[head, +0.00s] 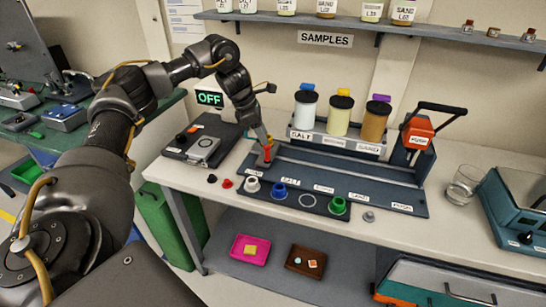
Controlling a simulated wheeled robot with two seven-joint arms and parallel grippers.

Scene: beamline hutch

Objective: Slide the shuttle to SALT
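The small red shuttle (264,160) stands at the left end of the dark blue rail bench (385,197). My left gripper (265,148) points down at the shuttle from above and partly hides it. I cannot tell whether its fingers are closed on it. The SALT label (301,135) is on the rack under the white jar (305,108), to the right of the shuttle. A row of small position labels runs along the bench's front; the one right of the shuttle (289,182) seems to read SALT. My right gripper is not in view.
A yellow jar (339,113) and a brown jar (375,120) stand beside the white one. An orange press with a black lever (418,133) stands at the rail's right end. Coloured knobs (279,189) line the front. A glass (463,186) stands at right.

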